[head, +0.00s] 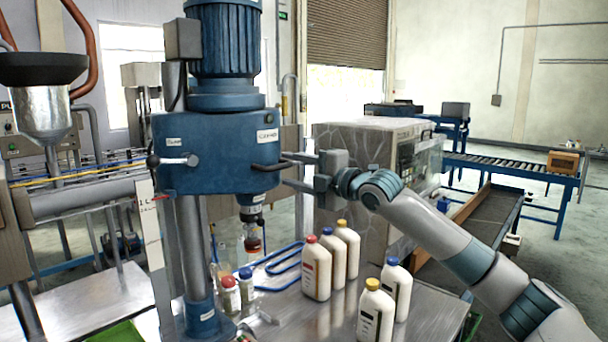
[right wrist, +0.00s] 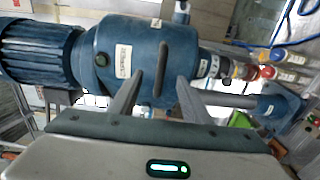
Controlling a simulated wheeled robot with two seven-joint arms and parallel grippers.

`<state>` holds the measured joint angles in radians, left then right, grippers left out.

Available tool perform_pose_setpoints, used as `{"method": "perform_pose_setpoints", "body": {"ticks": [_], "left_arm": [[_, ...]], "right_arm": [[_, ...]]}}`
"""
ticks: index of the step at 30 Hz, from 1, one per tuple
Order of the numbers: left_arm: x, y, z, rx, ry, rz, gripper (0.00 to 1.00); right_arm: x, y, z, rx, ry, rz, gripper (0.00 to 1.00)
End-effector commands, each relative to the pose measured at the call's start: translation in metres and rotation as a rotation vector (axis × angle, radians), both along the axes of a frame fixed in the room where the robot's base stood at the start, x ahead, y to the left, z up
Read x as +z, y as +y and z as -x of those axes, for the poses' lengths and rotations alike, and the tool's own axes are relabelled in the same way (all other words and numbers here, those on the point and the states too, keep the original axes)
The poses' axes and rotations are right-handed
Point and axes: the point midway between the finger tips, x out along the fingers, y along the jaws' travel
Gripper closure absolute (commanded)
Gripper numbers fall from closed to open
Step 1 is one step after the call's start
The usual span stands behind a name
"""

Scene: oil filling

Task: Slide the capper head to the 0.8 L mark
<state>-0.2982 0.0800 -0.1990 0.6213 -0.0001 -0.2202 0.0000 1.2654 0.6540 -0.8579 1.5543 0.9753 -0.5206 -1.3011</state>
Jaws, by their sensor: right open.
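The blue capper head (head: 215,150) sits on a vertical column (head: 195,250) with a motor on top. A white scale strip (head: 150,235) stands left of the column with a "1 L" label near its top. A red pointer (head: 160,198) lies close to that label; the 0.8 L mark is not readable. A dark bar handle (head: 268,166) sticks out of the head's right side. My right gripper (head: 296,171) is open at the handle's right end. In the right wrist view the handle (right wrist: 162,68) lies between the two fingertips, with no clear contact. My left gripper is not in view.
White bottles with red, blue and yellow caps (head: 317,268) stand on the metal table (head: 420,315) below my right arm. Two small jars (head: 231,295) stand by the column foot. A funnel (head: 42,100) is at the left. A large grey box-like machine (head: 360,160) stands behind my gripper.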

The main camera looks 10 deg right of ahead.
Motion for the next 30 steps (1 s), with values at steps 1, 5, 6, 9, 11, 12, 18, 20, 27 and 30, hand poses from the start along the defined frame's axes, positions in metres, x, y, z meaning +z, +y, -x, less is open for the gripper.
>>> {"method": "perform_pose_setpoints", "body": {"ticks": [1,5,6,9,11,12,18,20,27,30], "left_arm": [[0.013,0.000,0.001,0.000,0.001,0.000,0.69],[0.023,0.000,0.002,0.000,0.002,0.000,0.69],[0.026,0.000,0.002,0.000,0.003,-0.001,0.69],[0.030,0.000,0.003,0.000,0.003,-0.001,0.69],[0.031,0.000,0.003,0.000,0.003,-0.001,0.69],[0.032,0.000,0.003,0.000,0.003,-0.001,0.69],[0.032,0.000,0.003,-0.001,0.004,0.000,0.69],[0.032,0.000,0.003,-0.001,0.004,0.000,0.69],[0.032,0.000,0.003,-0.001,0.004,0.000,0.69],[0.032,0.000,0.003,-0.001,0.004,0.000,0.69]], "right_arm": [[0.005,0.004,-0.006,0.000,0.004,0.001,0.56],[0.004,0.011,-0.017,-0.001,0.004,0.000,0.56],[0.004,0.013,-0.020,-0.001,0.004,0.000,0.56],[0.002,0.017,-0.026,0.000,0.003,0.001,0.56],[0.001,0.018,-0.028,-0.001,0.004,0.001,0.56],[0.001,0.019,-0.029,-0.002,0.004,0.001,0.56],[0.000,0.020,-0.031,-0.001,0.002,0.000,0.56],[0.000,0.020,-0.031,-0.001,0.002,0.000,0.56],[0.000,0.020,-0.031,-0.001,0.002,0.000,0.85],[-0.001,0.020,-0.031,-0.001,0.003,0.001,1.00]]}}
